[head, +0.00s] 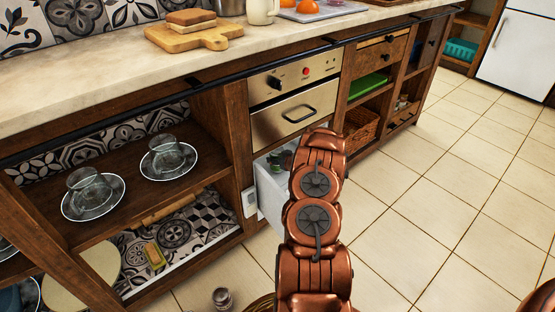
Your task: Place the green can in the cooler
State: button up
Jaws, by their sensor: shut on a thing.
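A white open-topped box or pulled-out drawer (270,192), which looks like the cooler, juts out below the steel oven front. Small dark and green shapes (285,160) show at its opening; I cannot tell whether one is the green can. My copper arm reaches up from the bottom middle and covers the box's right part. My gripper is hidden behind the arm's far end, beside or over the box, so its fingers and anything in them do not show.
Glass cups on saucers (168,158) sit on the left shelf. A wicker basket (362,129) sits on the right. Tiled floor (440,200) is clear at right. A small jar (222,298) shows at bottom.

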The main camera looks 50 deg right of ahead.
jog(key=o, duration=1.5)
jog(key=shift+f, duration=0.1)
jog(key=shift+s+r, duration=0.2)
jog(key=shift+r, duration=0.1)
jog(key=p+v, duration=0.3)
jog(key=v, duration=0.8)
jog(key=shift+s+a, duration=0.1)
jog(key=shift+s, duration=0.2)
